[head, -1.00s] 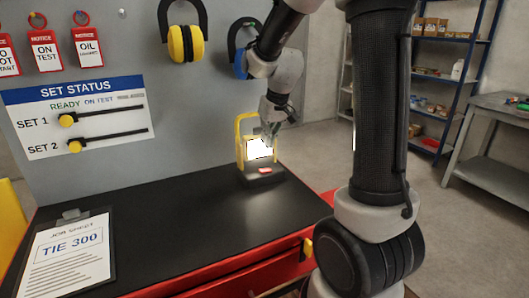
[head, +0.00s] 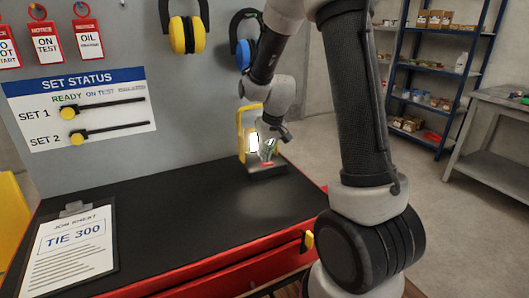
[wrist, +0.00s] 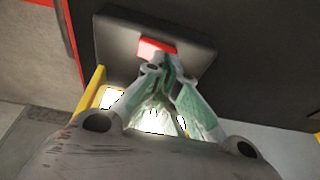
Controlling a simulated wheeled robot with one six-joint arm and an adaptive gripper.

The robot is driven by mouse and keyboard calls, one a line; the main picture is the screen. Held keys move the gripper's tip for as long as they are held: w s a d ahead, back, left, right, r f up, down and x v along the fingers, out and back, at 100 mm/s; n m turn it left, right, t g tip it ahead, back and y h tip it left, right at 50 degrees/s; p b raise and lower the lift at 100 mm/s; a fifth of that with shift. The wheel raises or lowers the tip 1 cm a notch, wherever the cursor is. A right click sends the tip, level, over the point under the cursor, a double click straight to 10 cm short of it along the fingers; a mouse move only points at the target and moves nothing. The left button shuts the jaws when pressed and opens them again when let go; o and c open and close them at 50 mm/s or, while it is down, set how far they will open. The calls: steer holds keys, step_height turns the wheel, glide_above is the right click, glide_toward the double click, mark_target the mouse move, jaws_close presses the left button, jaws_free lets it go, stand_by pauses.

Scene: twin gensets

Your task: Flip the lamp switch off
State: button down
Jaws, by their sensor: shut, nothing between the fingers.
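The lamp (head: 253,141) stands at the back right of the black bench top, with a yellow frame and a bright white, lit panel. Its dark base (head: 268,173) carries a red switch (wrist: 155,46), seen in the wrist view. My gripper (head: 268,158) is shut and empty, pointing down in front of the lamp panel. In the wrist view its fingertips (wrist: 160,68) are right beside the red switch and overlap its edge. I cannot tell whether they touch it. The fingers hide part of the switch and the panel.
A clipboard with a job sheet (head: 72,250) lies at the left of the bench top (head: 180,200). A grey board behind holds yellow ear defenders (head: 188,35), blue ear defenders (head: 243,53), red tags and a status panel (head: 80,108). The middle of the bench is clear.

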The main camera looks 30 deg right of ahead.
steer(key=shift+a+f, duration=0.3)
steer(key=shift+f, duration=0.1)
steer(key=shift+d, duration=0.15)
steer(key=shift+d+r, duration=0.15)
steer(key=shift+d, duration=0.55)
steer(key=shift+r, duration=0.1)
